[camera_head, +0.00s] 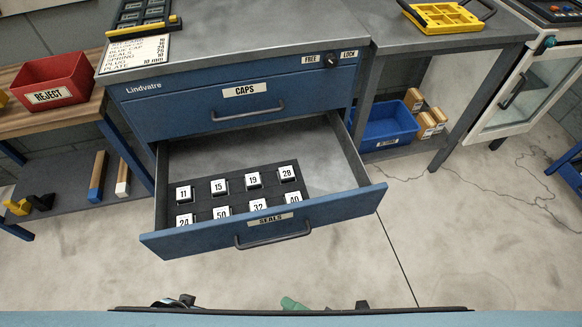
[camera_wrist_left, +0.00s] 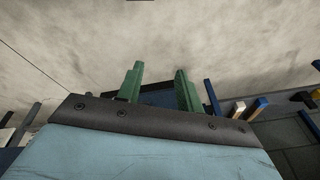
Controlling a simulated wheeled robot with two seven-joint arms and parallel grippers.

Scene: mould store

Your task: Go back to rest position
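My left gripper (camera_wrist_left: 159,82) shows in the left wrist view as two green fingers standing apart, with nothing held between them.
The SEALS drawer (camera_head: 330,205) stands open towards me, with a dark tray of several numbered pieces inside. The CAPS drawer (camera_head: 240,106) above is shut. A red REJECT bin (camera_head: 52,80) is at left, a blue bin (camera_head: 385,124) at right. Floor in front is clear.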

